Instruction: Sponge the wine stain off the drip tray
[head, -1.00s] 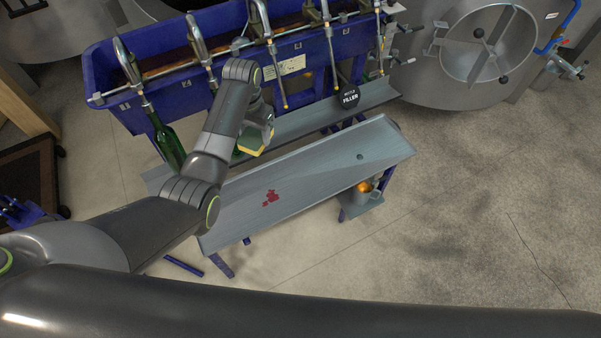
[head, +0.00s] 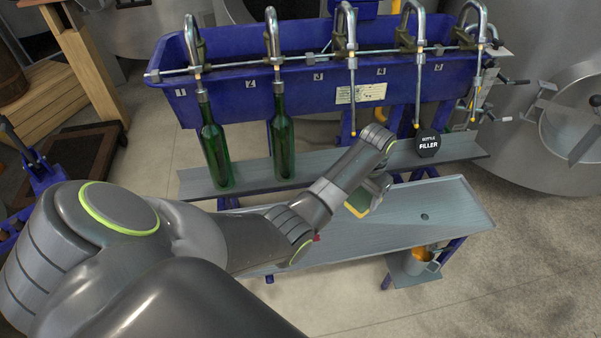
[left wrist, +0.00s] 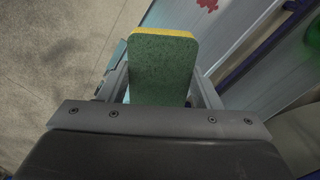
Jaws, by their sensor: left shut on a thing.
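My left gripper (head: 372,192) is shut on a sponge (head: 357,207) with a yellow side and a green side. It holds the sponge above the grey drip tray (head: 440,205). In the left wrist view the sponge (left wrist: 162,68) stands between the fingers, its green face toward the camera. The red wine stain (left wrist: 208,4) shows on the tray at the top of that view, apart from the sponge. In the head view only a small bit of the stain (head: 317,238) shows beside my left arm, which hides the rest. My right gripper is not in view.
Two green bottles (head: 215,150) (head: 283,145) stand on the shelf behind the tray, under the filler spouts of a blue trough (head: 230,85).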

